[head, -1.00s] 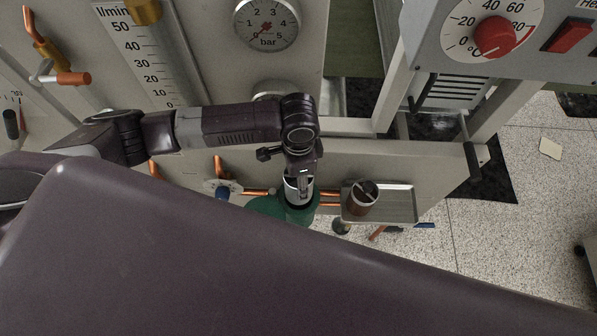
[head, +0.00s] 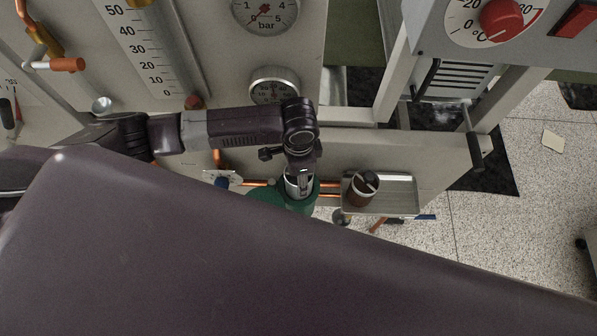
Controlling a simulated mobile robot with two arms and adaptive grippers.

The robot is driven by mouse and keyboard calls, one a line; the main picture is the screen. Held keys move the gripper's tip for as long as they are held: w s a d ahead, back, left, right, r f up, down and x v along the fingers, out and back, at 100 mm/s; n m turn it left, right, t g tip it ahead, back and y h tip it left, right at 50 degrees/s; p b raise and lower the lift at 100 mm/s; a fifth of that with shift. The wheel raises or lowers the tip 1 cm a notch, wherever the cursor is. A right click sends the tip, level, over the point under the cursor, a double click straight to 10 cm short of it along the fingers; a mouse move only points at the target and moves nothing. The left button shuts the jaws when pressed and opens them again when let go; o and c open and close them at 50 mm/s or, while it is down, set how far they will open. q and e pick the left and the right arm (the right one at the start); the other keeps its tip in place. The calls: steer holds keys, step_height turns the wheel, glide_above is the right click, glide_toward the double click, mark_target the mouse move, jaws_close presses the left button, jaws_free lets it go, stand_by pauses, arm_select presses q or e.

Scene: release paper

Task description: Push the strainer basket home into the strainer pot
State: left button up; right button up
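The green strainer pot (head: 268,195) is low in the middle of the head view, partly hidden by my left arm and the dark mass in the foreground. My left gripper (head: 300,188) points down right over the pot's top. A silvery cylindrical part, possibly the strainer basket (head: 292,190), shows at the gripper's tip and the pot's mouth. How deep it sits in the pot is hidden. The fingers are too small and covered to tell whether they are open or shut. My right gripper is not in view.
A metal tray (head: 398,197) right of the pot holds a brown round cap (head: 361,188). Copper pipes (head: 330,189) run beside the pot. A panel with gauges (head: 274,86) and a flow tube (head: 150,50) stands behind. Speckled floor lies at right.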

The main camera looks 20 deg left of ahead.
arm_select(q)
steer(key=shift+f, duration=0.45)
stand_by(0.5)
steer(key=shift+p, duration=0.4)
steer(key=shift+p, duration=0.45)
stand_by(0.7)
